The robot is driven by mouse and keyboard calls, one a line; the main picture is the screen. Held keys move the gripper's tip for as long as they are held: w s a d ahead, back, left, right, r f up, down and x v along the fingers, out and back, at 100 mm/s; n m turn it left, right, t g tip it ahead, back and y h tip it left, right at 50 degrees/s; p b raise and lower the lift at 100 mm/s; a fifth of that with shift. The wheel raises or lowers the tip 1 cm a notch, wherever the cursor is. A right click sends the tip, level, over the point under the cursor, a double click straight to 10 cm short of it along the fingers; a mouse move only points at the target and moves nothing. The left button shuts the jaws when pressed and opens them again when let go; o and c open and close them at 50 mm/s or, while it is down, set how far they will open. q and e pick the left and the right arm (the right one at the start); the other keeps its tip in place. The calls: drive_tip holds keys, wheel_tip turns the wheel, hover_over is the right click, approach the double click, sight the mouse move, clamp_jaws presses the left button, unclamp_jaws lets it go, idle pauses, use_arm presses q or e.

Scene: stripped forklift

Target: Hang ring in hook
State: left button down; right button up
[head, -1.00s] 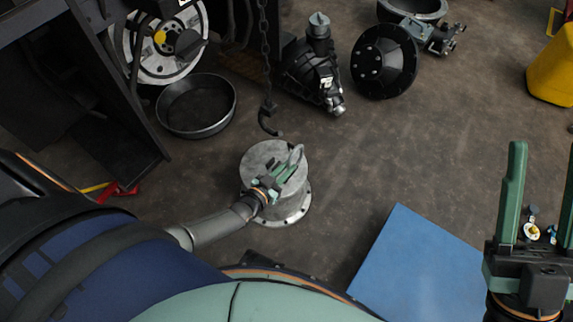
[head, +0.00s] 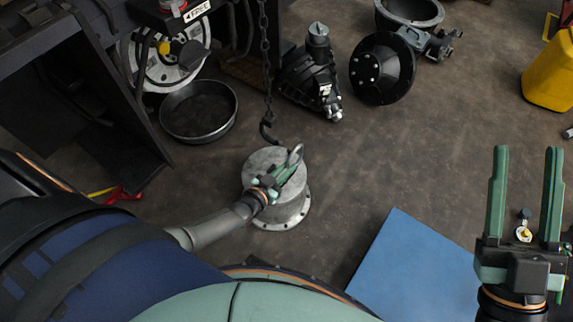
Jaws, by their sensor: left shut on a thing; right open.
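A metal ring (head: 297,155) stands up at the top of a grey metal cylinder with a flanged base (head: 290,215). My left gripper (head: 287,171) is shut on the ring, over the cylinder's top. The dark hook (head: 267,134) hangs from a chain (head: 264,60), just left of and above the ring in the picture. Hook and ring appear apart, with a small gap between them. Whether the ring rests on the cylinder, I cannot tell. My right gripper (head: 524,160) is open and empty at the right, its two green fingers pointing up in the picture.
A round pan (head: 232,112) lies left of the chain. Dark machine parts (head: 310,75) and a black disc (head: 381,68) lie behind. A blue mat (head: 415,270) is at front right, a yellow container (head: 552,75) at far right. Bare floor lies between.

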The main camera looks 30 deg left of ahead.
use_arm(q)
drive_tip(key=shift+r, duration=0.4)
drive_tip(key=shift+w+r+p, duration=0.1)
drive_tip(key=shift+r+p, duration=0.35)
drive_tip(key=shift+p, duration=0.2)
drive_tip(key=shift+r, duration=0.15)
use_arm(e)
drive_tip(key=w+f+m+g+h, duration=0.2)
drive_tip(key=f+h, duration=0.3)
drive_tip(key=f, duration=0.4)
drive_tip(key=shift+w+d+m+g, duration=0.3)
drive_tip(key=shift+w+d+m, duration=0.1)
drive_tip(key=shift+w+m, duration=0.5)
use_arm(q)
drive_tip(key=w+a+b, duration=0.1)
drive_tip(key=a+b, duration=0.1)
drive_tip(key=a, duration=0.5)
drive_tip(key=shift+a+f, duration=0.2)
drive_tip(key=shift+a, duration=0.15)
use_arm(e)
drive_tip(key=shift+f, duration=0.9)
